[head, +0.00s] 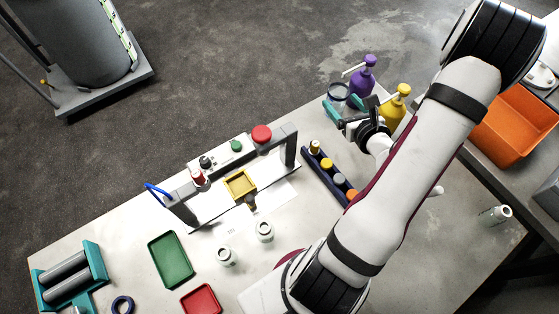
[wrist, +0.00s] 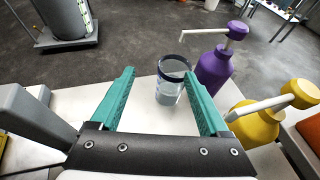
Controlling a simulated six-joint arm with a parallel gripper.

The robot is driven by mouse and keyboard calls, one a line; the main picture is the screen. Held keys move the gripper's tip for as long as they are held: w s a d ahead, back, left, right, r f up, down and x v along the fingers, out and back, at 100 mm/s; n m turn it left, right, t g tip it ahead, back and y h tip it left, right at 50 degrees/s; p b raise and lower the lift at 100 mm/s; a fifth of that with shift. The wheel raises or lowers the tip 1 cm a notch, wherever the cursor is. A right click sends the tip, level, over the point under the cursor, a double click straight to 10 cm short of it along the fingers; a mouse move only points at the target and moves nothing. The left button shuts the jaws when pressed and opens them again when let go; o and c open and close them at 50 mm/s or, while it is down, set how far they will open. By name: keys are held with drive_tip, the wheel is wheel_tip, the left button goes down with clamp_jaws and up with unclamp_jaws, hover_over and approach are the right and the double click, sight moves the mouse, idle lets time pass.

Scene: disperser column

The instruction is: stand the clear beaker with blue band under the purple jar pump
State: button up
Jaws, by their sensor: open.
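The clear beaker with a dark blue band at its rim (head: 338,92) stands upright on the table at the back edge. In the wrist view the beaker (wrist: 170,92) is ahead of and partly between the teal jaws, nearer the right one, which overlaps its edge. My gripper (head: 343,104) is open, and its jaws (wrist: 160,73) are apart. The purple jar pump (head: 363,82) stands just right of the beaker. In the wrist view the purple jar's (wrist: 214,70) white spout points left, its tip above the beaker's rim; I cannot tell whether it is directly over the opening.
A yellow pump jar (wrist: 256,125) stands right of the purple one, close to my gripper. A dark rack with several capped vials (head: 330,172) lies in front. A grey gantry frame (head: 290,150) and an orange bin (head: 517,125) flank the area. Bare table lies left of the beaker.

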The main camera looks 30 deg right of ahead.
drive_tip(key=w+a+r+n+y, duration=0.3)
drive_tip(key=a+r+n+y, duration=0.15)
drive_tip(key=a, duration=0.35)
drive_tip(key=w+a+r+n+y, duration=0.4)
drive_tip(key=a+n, duration=0.1)
drive_tip(key=a, duration=0.4)
drive_tip(key=s+a+r+n+g+y, duration=0.2)
drive_tip(key=a+n+y, duration=0.15)
drive_tip(key=a, duration=0.25)
drive_tip(key=s+a+r+n+g+y, duration=0.1)
drive_tip(key=a+n+g+y, duration=0.1)
drive_tip(key=a+n, duration=0.3)
drive_tip(key=s+a+n+g, duration=0.5)
drive_tip(key=s+a+g, duration=0.15)
drive_tip(key=a, duration=0.25)
drive_tip(key=s+d+n+g+h, duration=0.3)
drive_tip(key=s+n+h, duration=0.5)
drive_tip(key=s, duration=0.5)
drive_tip(key=d+n, duration=0.1)
drive_tip(key=n, duration=0.1)
drive_tip(key=shift+f+n, duration=0.25)
drive_tip(key=shift+n, duration=0.15)
